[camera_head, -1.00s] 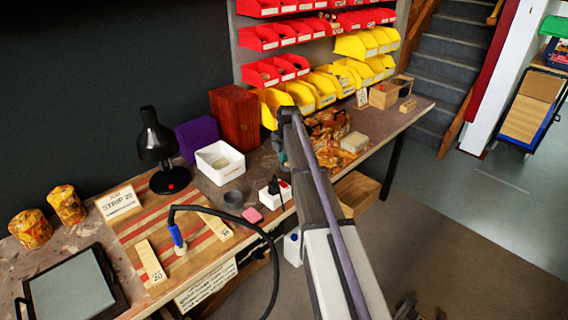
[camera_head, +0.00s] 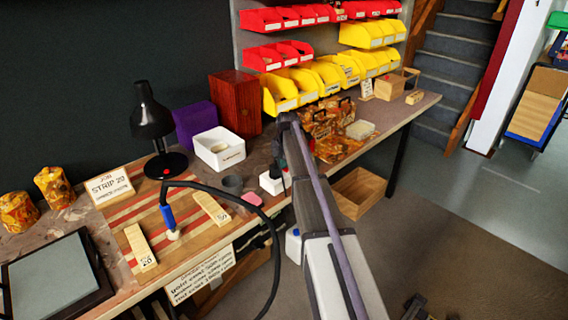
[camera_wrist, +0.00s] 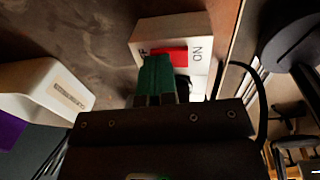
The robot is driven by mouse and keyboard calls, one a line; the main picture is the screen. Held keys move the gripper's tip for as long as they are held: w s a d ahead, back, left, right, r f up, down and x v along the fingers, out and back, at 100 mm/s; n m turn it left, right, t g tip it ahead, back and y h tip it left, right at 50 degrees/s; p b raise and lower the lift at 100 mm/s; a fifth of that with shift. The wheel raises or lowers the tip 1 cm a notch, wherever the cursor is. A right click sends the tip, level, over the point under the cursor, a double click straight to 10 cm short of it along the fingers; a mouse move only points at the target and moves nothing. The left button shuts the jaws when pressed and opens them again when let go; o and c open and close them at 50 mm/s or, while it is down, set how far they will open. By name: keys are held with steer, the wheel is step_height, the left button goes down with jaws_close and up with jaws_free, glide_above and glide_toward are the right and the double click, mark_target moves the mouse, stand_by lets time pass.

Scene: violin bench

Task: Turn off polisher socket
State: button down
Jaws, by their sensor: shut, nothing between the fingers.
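The polisher socket is a white box (camera_head: 268,184) on the front edge of the bench, partly hidden behind my arm in the head view. In the wrist view the white socket box (camera_wrist: 200,42) carries a red rocker switch (camera_wrist: 172,56) between "ON" on the right and lettering partly hidden on the left. A black plug sits in its lower part. My gripper (camera_wrist: 156,60) has green fingers, shut and empty, with the tips over the left part of the red switch. I cannot tell whether they touch it.
A white bin (camera_head: 218,150) and grey cup (camera_head: 233,184) stand left of the socket, with a pink block (camera_head: 252,199) close by. The black cable (camera_head: 262,218) loops past the bench front. Brown patterned items (camera_head: 335,125) lie to the right.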

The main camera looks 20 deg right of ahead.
steer(key=shift+s, duration=0.1)
steer(key=shift+f, duration=0.1)
steer(key=shift+s, duration=0.1)
steer(key=shift+s+d+p, duration=0.15)
steer(key=shift+s+p, duration=0.2)
steer(key=shift+s, duration=0.25)
steer(key=shift+r+p, duration=0.55)
steer(key=shift+p, duration=0.05)
step_height(320, 180, up, 13)
steer(key=s+p, duration=0.1)
steer(key=p, duration=1.2)
steer(key=shift+s+d, duration=0.25)
